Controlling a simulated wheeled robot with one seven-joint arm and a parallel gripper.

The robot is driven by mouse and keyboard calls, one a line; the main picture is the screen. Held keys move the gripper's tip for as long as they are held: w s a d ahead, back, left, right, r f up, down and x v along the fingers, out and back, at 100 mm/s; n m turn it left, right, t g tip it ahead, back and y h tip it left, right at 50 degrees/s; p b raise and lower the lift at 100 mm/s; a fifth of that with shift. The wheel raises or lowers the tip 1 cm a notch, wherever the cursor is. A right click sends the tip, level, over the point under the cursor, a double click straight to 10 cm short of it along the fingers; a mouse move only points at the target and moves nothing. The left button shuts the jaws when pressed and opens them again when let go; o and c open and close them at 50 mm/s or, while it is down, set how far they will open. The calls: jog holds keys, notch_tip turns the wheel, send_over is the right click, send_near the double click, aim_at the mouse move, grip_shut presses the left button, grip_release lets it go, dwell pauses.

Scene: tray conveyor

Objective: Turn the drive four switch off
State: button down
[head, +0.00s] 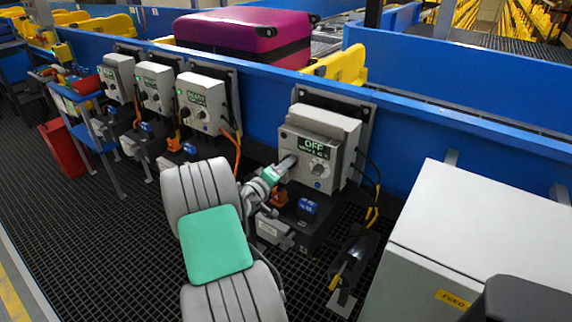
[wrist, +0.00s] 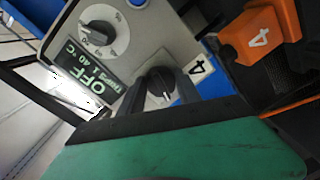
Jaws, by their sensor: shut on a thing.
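The drive four box (head: 322,140) is a grey box on the blue conveyor side. Its display (head: 314,147) reads OFF, with a smaller temperature line below. In the wrist view the box face carries the display (wrist: 85,77), a round dial (wrist: 100,27) and a black switch knob (wrist: 160,82) beside a "4" label (wrist: 198,69). My gripper (head: 289,162) reaches the left of the box face and hides the knob in the head view. In the wrist view my gripper's fingers (wrist: 160,92) are shut on the knob, one on each side.
Three similar drive boxes (head: 155,87) with green displays hang further left. A grey cabinet (head: 480,240) stands close on the right. A magenta suitcase (head: 240,35) lies on the conveyor behind. An orange "4" part (wrist: 265,35) sits beside the box. Dark grating floor (head: 110,240) is free at left.

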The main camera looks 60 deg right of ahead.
jog(key=shift+n+p, duration=0.55)
jog(key=shift+n, duration=0.85)
jog(key=c, duration=0.8)
grip_release()
jog(key=shift+c, duration=0.2)
jog(key=w+a, duration=0.1)
jog(key=a, duration=0.6)
jog(key=shift+a+r, duration=0.3)
jog(key=shift+a, duration=0.05)
jog(key=shift+w, duration=0.1)
